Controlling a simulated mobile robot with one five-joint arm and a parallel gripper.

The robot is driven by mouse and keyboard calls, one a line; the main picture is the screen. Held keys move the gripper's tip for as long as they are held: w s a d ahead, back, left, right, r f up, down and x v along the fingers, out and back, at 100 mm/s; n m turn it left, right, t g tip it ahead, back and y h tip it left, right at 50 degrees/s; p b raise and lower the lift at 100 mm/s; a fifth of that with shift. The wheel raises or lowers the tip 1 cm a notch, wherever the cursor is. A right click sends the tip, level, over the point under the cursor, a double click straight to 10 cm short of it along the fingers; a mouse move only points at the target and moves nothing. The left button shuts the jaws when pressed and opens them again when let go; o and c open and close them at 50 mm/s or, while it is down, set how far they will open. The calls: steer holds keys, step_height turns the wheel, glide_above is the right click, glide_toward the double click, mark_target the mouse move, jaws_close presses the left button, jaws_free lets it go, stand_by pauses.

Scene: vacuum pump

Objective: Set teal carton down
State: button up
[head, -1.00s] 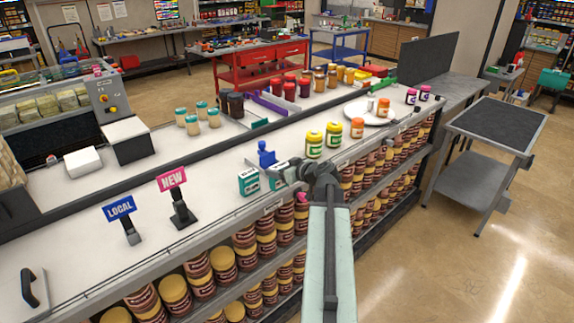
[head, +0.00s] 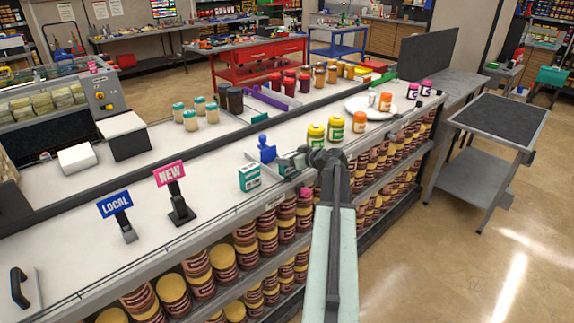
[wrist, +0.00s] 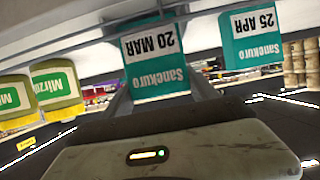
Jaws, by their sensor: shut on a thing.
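My gripper (head: 290,164) is over the front edge of the white counter. In the wrist view its fingers (wrist: 160,98) are shut on a teal and white carton (wrist: 153,60) marked 20 MAR. In the head view that carton is mostly hidden by the gripper, and I cannot tell whether it touches the counter. A second teal carton (head: 250,178) stands on the counter just left of my gripper. It also shows in the wrist view (wrist: 250,42), marked 25 APR, apart from the held one.
Yellow jars with green labels (head: 316,137) stand close right of my gripper. A blue stamp-like object (head: 266,150) stands behind the cartons. NEW (head: 170,173) and LOCAL (head: 115,204) signs stand at left, with bare counter around them. Shelves of brown jars (head: 247,245) lie below.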

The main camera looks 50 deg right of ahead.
steer(key=shift+w+f, duration=0.1)
steer(key=shift+f, duration=0.35)
steer(key=o, duration=1.5)
steer(key=shift+r, duration=0.2)
steer(key=p+v, duration=0.5)
steer(key=v, duration=0.7)
steer(key=shift+f, duration=0.1)
